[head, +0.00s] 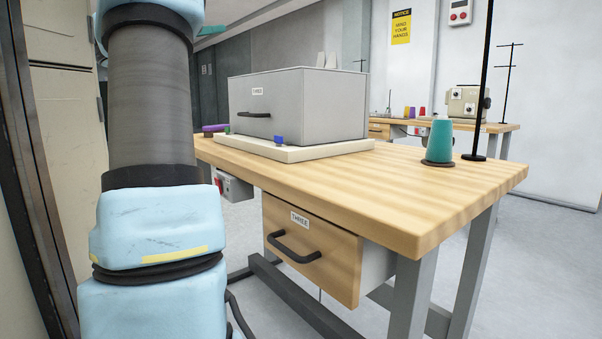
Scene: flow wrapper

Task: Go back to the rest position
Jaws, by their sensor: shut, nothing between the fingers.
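My gripper is not in this view. Links of my own arm, light blue and dark grey, fill the left side of the picture from top to bottom. In front of me stands a wooden-topped table (440,200). On it is a grey box (305,105) with a dark handle and a label reading THREE, resting on a pale base (310,153). Under the tabletop, a wooden drawer (320,262) with the same label and a dark handle appears pulled partly out.
A teal thread cone (439,141) stands near a thin black pole (483,80) on the table. Behind is another table with a beige machine (463,103) and coloured cones. Pale cabinet doors (70,110) are close on the left. Grey floor (540,270) is clear at right.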

